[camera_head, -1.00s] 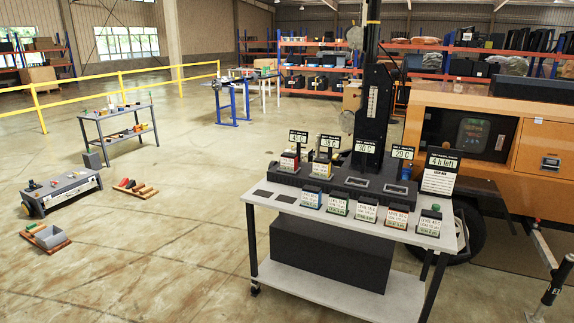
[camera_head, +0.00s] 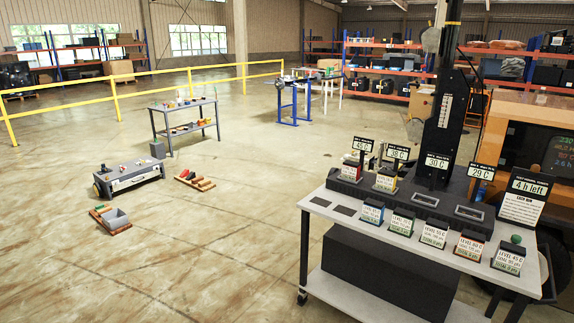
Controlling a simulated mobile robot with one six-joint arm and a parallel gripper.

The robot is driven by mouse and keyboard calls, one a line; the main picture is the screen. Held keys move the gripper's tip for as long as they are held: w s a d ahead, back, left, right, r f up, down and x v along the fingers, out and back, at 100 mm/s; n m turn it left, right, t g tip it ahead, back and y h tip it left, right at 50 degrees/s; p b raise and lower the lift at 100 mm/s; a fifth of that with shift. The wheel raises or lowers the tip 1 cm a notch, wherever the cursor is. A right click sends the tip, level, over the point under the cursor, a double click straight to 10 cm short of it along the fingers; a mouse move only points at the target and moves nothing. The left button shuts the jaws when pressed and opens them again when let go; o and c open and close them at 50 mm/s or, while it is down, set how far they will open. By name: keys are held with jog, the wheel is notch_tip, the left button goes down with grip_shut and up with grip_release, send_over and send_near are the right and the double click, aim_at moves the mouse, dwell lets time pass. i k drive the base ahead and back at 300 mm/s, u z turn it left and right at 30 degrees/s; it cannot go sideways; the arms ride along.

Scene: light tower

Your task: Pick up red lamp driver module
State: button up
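A module with a red part (camera_head: 349,173) sits at the left end of the dark raised block on the grey table (camera_head: 318,208), below a small temperature sign. A module with a yellow part (camera_head: 386,182) stands to its right. I cannot tell for sure that the red one is the lamp driver module. Several small modules with label cards stand along the table's front, including a blue one (camera_head: 372,212), a green one (camera_head: 402,222) and one with a red-edged card (camera_head: 469,246). My gripper is not in view.
An orange trailer-like machine (camera_head: 543,150) stands behind the table at right. A low grey cart (camera_head: 131,178), wooden trays (camera_head: 195,181) and a shelf table (camera_head: 184,118) stand at left. A yellow railing (camera_head: 150,92) runs behind. The floor between is clear.

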aim_at(350, 170)
jog(key=u, duration=0.55)
jog(key=i, duration=0.65)
jog(key=u, duration=0.65)
jog(key=i, duration=2.4)
jog(key=z, duration=0.85)
jog(key=i, duration=0.8)
jog(key=z, duration=0.5)
